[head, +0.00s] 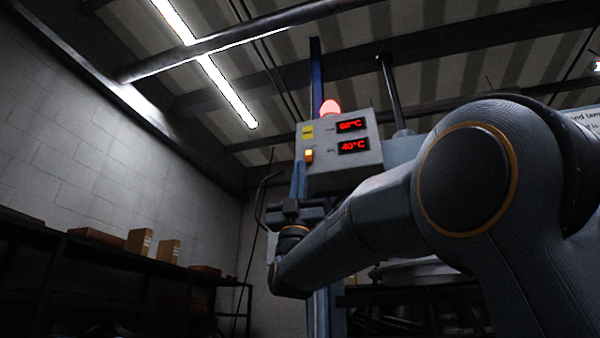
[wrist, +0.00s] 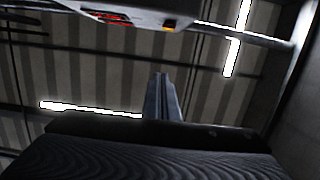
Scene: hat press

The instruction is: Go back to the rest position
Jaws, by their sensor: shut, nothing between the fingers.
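My arm reaches from the right of the head view toward the press. My gripper (head: 299,168) points upward in front of the control box's lower left part. In the wrist view its narrow blue-grey fingers (wrist: 161,78) stand together, shut and empty, above the dark gripper body. The grey control box (head: 318,143) carries two red displays; the lower reads 40°C and the upper is less clear. It has a yellow label, a lit amber button and a red lamp (head: 330,108) on top. The box's underside shows at the top of the wrist view (wrist: 150,10).
A dark shelf (head: 62,243) with several boxes (head: 139,241) runs along the left block wall. Ceiling pipes and a strip light (head: 226,90) are high above. A pale round press part (head: 415,271) is partly hidden behind my arm. Open space lies between shelf and gripper.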

